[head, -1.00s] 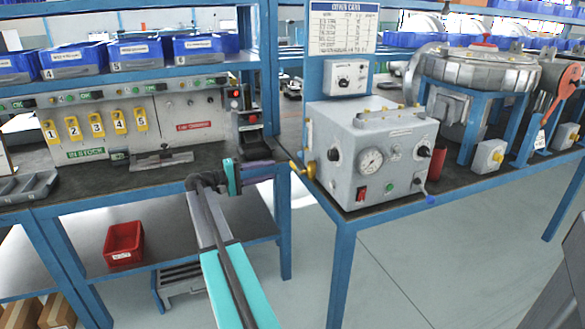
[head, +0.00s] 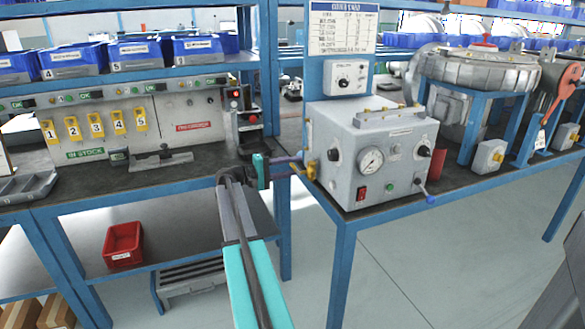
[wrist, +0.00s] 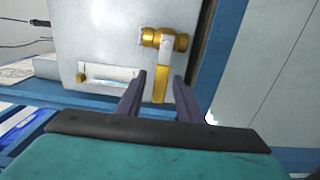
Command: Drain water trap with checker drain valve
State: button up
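The checker (head: 375,155) is a grey box with a round gauge on the bench at centre right. Its brass valve (head: 306,170) sticks out low on the left side. In the wrist view the brass valve body (wrist: 165,40) has a lever (wrist: 162,82) hanging straight down, pale above and yellow at the tip. A short pale window with brass ends (wrist: 108,73) sits beside it, perhaps the water trap. My gripper (wrist: 160,80) is open, its two purple fingers on either side of the lever, with gaps visible. In the head view my gripper (head: 292,160) is at the valve.
The blue bench post (head: 270,90) stands close left of the checker. A red bin (head: 123,244) sits on the lower shelf. Yellow numbered tags (head: 97,126) hang on the left panel. A blower (head: 480,68) stands at right. The floor between the benches is clear.

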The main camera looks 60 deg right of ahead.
jog(key=shift+c, duration=0.3)
grip_shut()
jog(key=shift+w+a, duration=0.2)
